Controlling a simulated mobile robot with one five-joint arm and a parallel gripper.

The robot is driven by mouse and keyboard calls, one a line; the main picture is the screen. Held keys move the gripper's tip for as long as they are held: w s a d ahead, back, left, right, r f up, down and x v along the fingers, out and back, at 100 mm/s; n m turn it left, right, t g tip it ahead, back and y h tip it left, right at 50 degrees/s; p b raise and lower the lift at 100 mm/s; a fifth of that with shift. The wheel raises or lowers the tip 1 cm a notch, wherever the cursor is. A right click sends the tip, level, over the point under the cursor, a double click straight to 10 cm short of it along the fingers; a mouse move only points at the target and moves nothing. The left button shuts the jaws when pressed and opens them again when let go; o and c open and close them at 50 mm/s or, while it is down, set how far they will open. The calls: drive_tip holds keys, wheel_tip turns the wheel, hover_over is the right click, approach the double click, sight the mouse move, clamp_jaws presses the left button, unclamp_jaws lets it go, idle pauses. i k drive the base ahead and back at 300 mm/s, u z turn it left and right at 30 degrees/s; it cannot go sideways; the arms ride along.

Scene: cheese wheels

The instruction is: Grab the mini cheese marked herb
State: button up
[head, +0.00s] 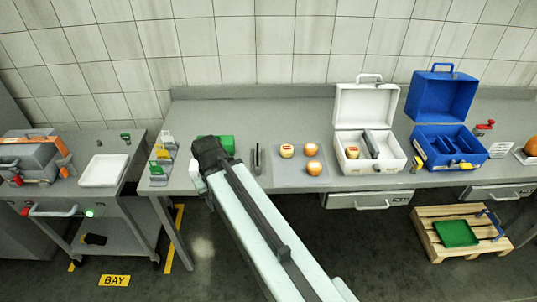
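Three small orange mini cheeses with pale, red-marked tops lie on a grey mat (285,178) on the bench: one at left (287,152), one at the back right (311,151), one at the front right (314,170). Another similar round piece (352,153) is inside the open white case (365,105). The markings are too small to read, so I cannot tell which is herb. My arm reaches across the bench, left of the mat. My gripper (197,178) is at its far end, apart from the cheeses; its fingers are not clearly visible.
A green object (222,144) lies behind my arm's end. A dark upright piece (258,159) stands between my arm and the mat. An open blue toolbox (447,145) stands right of the white case. A stand with green and yellow items (161,165) is at left.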

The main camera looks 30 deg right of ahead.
sight(286, 151)
drive_tip(key=u, duration=2.7)
drive_tip(key=k, duration=1.55)
drive_tip(key=z, duration=0.9)
drive_tip(key=i, duration=1)
